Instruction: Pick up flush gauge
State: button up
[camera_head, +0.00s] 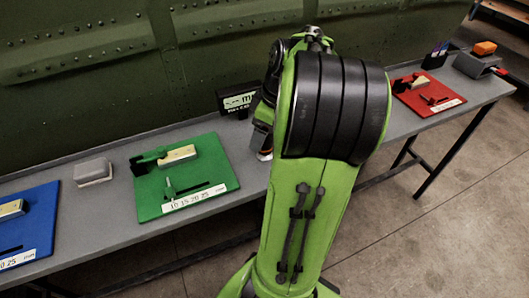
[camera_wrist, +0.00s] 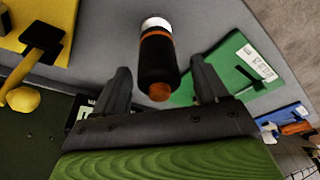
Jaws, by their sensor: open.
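The only gauge-like thing near my gripper is a black cylinder (camera_wrist: 158,62) with an orange band, an orange near end and a white far end; I take it for the flush gauge. In the wrist view it is at upper centre against the grey bench. My gripper (camera_wrist: 163,82) is open, one dark finger on each side of the cylinder with gaps showing. Its depth between the fingers is hard to tell, and it is not gripped. In the head view my green arm hides the gripper, and only a sliver of the cylinder (camera_head: 264,153) shows beside the arm.
The grey bench (camera_head: 110,211) carries a green board (camera_head: 147,203), a blue board (camera_head: 42,220), a red board (camera_head: 405,98) and a grey block (camera_head: 93,172). A small black display (camera_head: 238,102) stands behind. A yellow board (camera_wrist: 30,20) with a black-headed tool is at wrist-view upper left.

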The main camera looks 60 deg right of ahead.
jog(key=shift+f, duration=0.15)
jog(key=shift+c, duration=0.3)
jog(key=c, duration=1)
